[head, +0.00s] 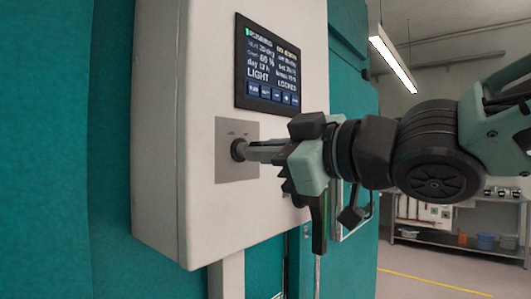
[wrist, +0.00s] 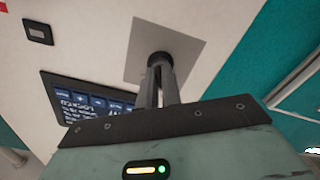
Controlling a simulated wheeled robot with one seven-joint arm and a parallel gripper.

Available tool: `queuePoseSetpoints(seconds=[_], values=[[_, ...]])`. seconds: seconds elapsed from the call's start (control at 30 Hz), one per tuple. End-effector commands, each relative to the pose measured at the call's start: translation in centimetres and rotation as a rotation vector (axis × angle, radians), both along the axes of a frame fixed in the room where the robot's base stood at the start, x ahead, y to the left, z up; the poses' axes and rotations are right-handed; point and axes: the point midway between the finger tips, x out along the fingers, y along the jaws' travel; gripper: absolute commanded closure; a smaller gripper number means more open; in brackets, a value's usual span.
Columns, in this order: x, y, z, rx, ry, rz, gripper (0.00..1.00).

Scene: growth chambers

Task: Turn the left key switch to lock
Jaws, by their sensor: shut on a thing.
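The key switch (head: 238,149) is a dark round knob on a grey square plate (head: 222,171), on the front of a white control box (head: 200,215). My gripper (head: 248,150) reaches it from the right, its fingers shut on the switch. In the wrist view the switch (wrist: 160,58) sits between the fingertips, in front of the grey plate (wrist: 190,48). The fingers hide much of it. The small marks above it are too blurred to read, so I cannot tell which position it is in.
A dark display (head: 268,65) above the switch reads "LIGHT" and "LOCKED" among smaller lines. Teal chamber walls (head: 110,200) flank the box. A shelf (head: 450,247) with several containers stands at the back right. The floor with a yellow line (head: 430,283) looks clear.

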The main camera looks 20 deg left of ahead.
Motion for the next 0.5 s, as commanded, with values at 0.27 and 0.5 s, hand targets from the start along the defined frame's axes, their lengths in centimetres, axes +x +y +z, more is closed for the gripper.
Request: queuePoseSetpoints(seconds=[0.27,0.5], values=[[0.02,-0.03,-0.04,-0.002,-0.002,-0.001,0.72],[0.01,-0.01,-0.02,-0.001,-0.001,-0.001,0.72]])
